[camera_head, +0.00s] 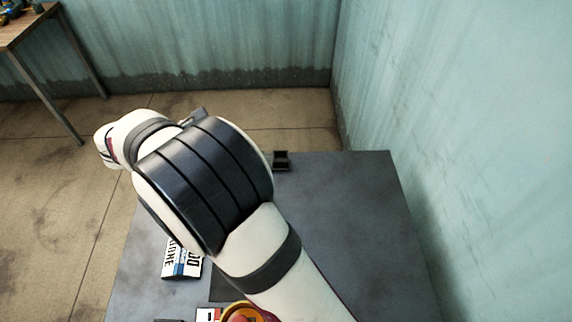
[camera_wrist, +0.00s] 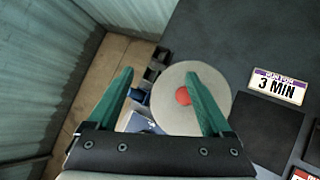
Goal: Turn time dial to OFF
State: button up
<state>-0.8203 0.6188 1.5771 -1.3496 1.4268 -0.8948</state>
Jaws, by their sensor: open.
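My gripper (camera_wrist: 162,100) is open and empty, with its two green fingers spread wide in the wrist view. A round pale disc with a red centre (camera_wrist: 163,112) lies beyond the fingers; the right finger covers part of it. I cannot tell whether this disc is the time dial, and no OFF mark is readable. A white card reading "3 MIN" (camera_wrist: 278,87) lies to the right of the disc. In the head view my arm hides the gripper's fingertips. An orange-rimmed round thing with red inside (camera_head: 240,317) is cut off at the bottom edge.
The dark grey table (camera_head: 345,215) is mostly bare on the right. A small black holder (camera_head: 281,160) stands at its far edge. A printed white and blue card (camera_head: 182,262) lies left of my arm. A wall (camera_head: 450,110) rises close on the right.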

jog(key=s+d+r+m+g+y, duration=0.1)
jog(key=s+d+m, duration=0.4)
jog(key=d, duration=0.6)
jog(key=shift+s+d+g, duration=0.35)
jog(key=shift+s+g, duration=0.15)
jog(key=shift+s, duration=0.3)
jog(key=shift+r, duration=0.15)
jog(key=s+d+r+m+g+y, duration=0.15)
jog(key=s+d+m+g, duration=0.25)
jog(key=s+d+m, duration=0.55)
jog(key=s+a+m+y, duration=0.2)
jog(key=s+m+y, duration=0.1)
jog(key=s+m, duration=0.2)
jog(key=s+a+f+m+g+y, duration=0.1)
jog(key=s+a+m+y, duration=0.1)
jog(key=s+m, duration=0.4)
jog(key=shift+s+a+y, duration=0.15)
jog(key=shift+s+y, duration=0.5)
jog(key=shift+s, duration=0.45)
jog(key=shift+m, duration=0.25)
